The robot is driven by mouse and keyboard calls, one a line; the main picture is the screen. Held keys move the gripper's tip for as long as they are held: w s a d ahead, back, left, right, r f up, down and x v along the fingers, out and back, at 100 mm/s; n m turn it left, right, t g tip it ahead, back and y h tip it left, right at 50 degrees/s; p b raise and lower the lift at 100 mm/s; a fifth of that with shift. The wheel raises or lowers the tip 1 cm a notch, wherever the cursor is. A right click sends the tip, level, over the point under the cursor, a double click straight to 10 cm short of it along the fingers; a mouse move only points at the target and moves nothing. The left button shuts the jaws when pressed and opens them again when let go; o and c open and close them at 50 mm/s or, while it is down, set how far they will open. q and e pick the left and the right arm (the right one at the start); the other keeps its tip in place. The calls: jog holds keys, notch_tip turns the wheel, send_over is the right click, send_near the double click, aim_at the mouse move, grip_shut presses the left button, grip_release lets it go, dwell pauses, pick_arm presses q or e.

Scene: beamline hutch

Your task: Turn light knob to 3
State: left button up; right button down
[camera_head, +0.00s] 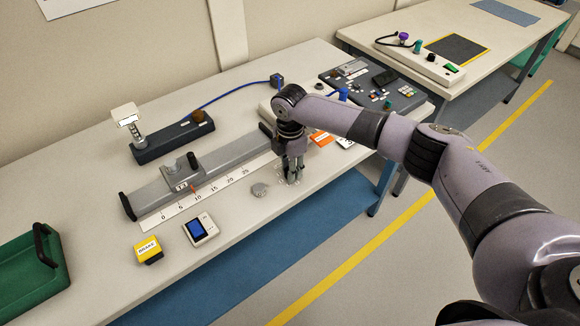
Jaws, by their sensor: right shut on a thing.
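My right gripper (292,178) reaches down to the table top near the front edge, just right of the long grey rail. It is shut on the light knob, which is mostly hidden between its fingers. Small pale marks show on the table around the fingertips, too small to read, so I cannot tell the knob's setting. My left gripper is not in view.
A small grey disc (260,190) lies left of the gripper. The grey rail (222,171) carries a slider beside a white scale (211,193). A blue-screen meter (201,230), a yellow block (148,250) and a green tray (28,272) stand further left.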

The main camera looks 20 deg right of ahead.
jog(key=shift+s+r+m+p, duration=0.1)
jog(key=shift+r+m+p, duration=0.1)
jog(key=shift+m+p, duration=1.25)
jog(key=m+p, duration=0.2)
jog(key=shift+m, duration=0.35)
jog(key=m+p, duration=0.3)
jog(key=shift+m, duration=0.3)
jog(key=m+p, duration=0.2)
jog(key=m, duration=0.1)
jog(key=shift+m, duration=0.3)
jog(key=m+p, duration=0.1)
jog(key=m, duration=0.2)
jog(key=shift+m+p, duration=0.3)
jog(key=shift+p, duration=0.1)
jog(key=m+p, duration=0.1)
jog(key=m, duration=0.2)
jog(key=shift+m+p, duration=0.3)
jog(key=shift+m, duration=0.1)
jog(key=m+p, duration=0.1)
jog(key=m, duration=0.2)
jog(key=shift+f, duration=0.1)
jog(key=shift+m+p, duration=0.4)
jog(key=shift+m, duration=1.2)
jog(key=shift+w, duration=0.2)
